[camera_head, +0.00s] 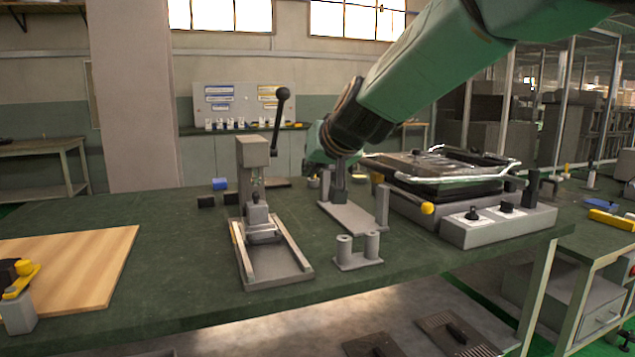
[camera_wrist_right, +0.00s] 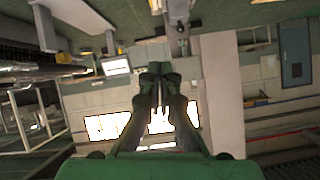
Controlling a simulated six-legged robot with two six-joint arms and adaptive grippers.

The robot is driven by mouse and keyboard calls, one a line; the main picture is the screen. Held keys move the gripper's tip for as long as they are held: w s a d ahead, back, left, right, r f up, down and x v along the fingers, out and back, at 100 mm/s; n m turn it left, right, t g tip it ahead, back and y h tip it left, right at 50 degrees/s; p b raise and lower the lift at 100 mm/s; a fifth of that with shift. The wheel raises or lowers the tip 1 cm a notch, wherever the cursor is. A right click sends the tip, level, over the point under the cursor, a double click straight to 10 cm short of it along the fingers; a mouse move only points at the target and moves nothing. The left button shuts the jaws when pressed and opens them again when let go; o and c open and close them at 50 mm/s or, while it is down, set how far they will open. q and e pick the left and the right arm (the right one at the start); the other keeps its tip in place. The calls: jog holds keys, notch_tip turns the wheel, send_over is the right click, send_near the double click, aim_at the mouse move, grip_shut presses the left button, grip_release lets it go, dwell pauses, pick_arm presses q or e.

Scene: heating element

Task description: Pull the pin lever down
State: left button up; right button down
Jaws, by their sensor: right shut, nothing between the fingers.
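The pin lever is a dark rod with a black ball knob (camera_head: 283,93), standing up from the right side of a grey press (camera_head: 254,158) on the green workbench. My right gripper (camera_head: 316,148) is right of the press and below the knob's height, apart from the lever. Its fingertips are hard to make out behind the wrist. In the right wrist view, the right gripper (camera_wrist_right: 160,72) shows its fingers together, with nothing between them. That view is upside down, and a grey, press-like body (camera_wrist_right: 179,12) shows at its top. My left gripper is out of view.
A grey bracket fixture (camera_head: 355,217) and a small two-post block (camera_head: 358,252) stand right of the press. A box with black knobs (camera_head: 497,222) and a machine with a metal-framed top (camera_head: 440,166) are farther right. A wooden board (camera_head: 75,258) lies at left.

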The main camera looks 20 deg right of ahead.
jog(key=shift+s+b, duration=0.35)
jog(key=shift+s, duration=1.05)
jog(key=shift+r, duration=0.1)
